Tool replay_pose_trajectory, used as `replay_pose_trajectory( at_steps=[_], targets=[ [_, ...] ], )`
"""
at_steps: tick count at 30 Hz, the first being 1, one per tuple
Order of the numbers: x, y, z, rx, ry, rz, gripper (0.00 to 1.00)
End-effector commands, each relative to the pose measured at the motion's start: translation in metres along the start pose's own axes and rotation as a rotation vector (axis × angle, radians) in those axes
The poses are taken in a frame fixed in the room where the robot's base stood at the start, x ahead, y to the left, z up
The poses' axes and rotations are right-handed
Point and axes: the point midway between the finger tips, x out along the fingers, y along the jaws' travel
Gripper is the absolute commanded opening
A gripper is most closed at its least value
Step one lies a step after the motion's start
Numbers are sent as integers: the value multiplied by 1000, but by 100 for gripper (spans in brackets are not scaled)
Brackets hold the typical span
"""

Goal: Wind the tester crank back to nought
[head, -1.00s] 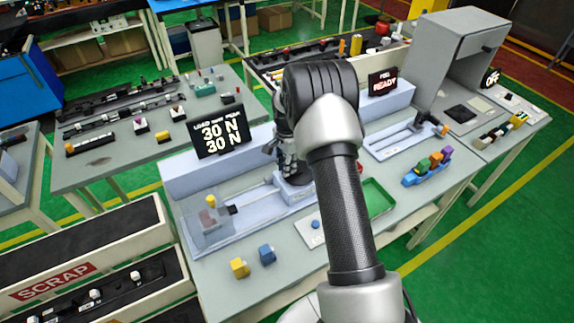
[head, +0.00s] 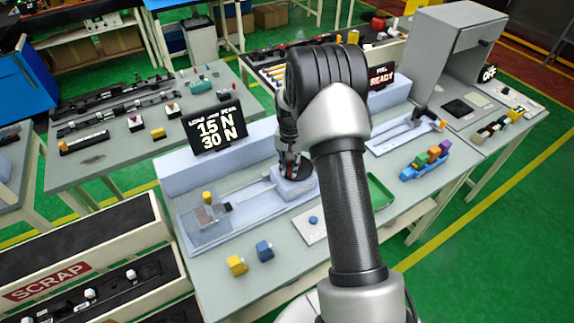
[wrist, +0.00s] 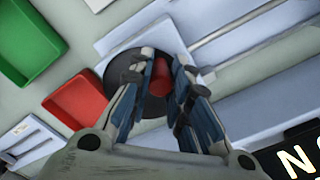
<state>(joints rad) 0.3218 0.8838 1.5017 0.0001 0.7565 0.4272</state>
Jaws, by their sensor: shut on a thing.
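The tester (head: 250,215) is a pale blue bench unit with a rail and a clear cover at its left end, with a yellow piece (head: 207,196) there. Its display (head: 217,130) reads 15 N above 30 N. The crank is a dark round disc (wrist: 121,72) with a red knob (wrist: 160,74), seen in the wrist view at the tester's right end. My gripper (wrist: 163,62) is shut on the red knob, with a finger on each side. In the head view my gripper (head: 290,165) and arm partly hide the crank.
A yellow clip (head: 237,265) and a blue clip (head: 264,250) lie on the bench in front. A green tray (head: 379,190) and, in the wrist view, a red tray (wrist: 77,101) are close by. A second unit with a READY display (head: 382,76) stands to the right.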

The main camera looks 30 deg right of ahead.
Motion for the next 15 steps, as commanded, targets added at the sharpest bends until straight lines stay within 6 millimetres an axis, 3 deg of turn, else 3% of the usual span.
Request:
replay_pose_trajectory(
  at_steps=[15],
  targets=[
    [0, 22, -1, -489, 3, 0, 0]
  ],
)
